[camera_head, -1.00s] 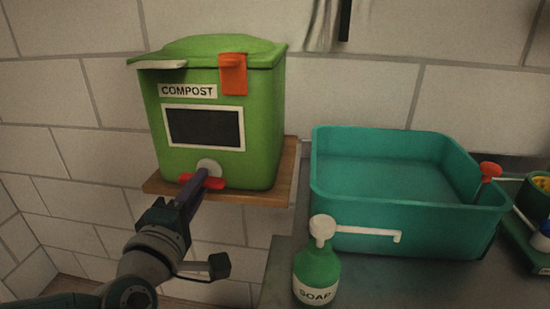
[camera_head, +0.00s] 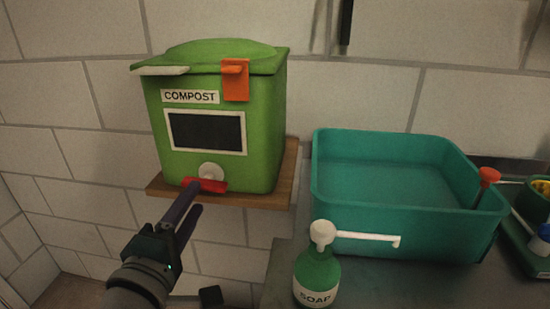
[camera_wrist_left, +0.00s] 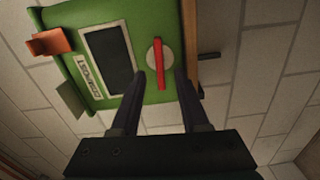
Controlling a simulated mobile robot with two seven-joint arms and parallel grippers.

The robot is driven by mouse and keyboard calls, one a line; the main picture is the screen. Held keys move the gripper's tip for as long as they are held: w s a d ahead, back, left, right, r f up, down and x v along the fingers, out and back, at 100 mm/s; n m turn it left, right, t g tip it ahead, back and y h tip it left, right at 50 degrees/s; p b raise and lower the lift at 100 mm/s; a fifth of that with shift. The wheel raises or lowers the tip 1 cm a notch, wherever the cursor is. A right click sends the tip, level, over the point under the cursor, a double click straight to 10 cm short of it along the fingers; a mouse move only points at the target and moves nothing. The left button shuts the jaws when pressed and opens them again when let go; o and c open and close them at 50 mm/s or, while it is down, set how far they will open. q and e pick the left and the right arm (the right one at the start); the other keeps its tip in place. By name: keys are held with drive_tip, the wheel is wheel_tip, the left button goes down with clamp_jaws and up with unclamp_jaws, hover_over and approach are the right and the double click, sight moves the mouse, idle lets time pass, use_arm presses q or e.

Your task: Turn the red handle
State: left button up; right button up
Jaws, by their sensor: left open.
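The red handle (camera_head: 206,186) sits on a white round base (camera_head: 210,171) low on the front of the green compost bin (camera_head: 262,130). In the head view it lies nearly level. My left gripper (camera_head: 192,198) is just in front of and below it, its fingertips overlapping the handle's left part in the picture. In the left wrist view the red handle (camera_wrist_left: 160,64) shows between the two open fingers of my left gripper (camera_wrist_left: 160,82), with a gap on both sides. I cannot tell how far the tips are from it in depth. My right gripper is not in view.
The bin stands on a wooden shelf (camera_head: 286,180) against a tiled wall. An orange latch (camera_head: 235,80) hangs from its lid. To the right are a teal basin (camera_head: 405,215) and a green soap bottle (camera_head: 316,270) on a grey counter. The space left of the bin is clear.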

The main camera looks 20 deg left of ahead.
use_arm(q)
drive_tip(key=v, duration=0.5)
drive_tip(key=shift+s+d, duration=0.1)
drive_tip(key=shift+s, duration=0.3)
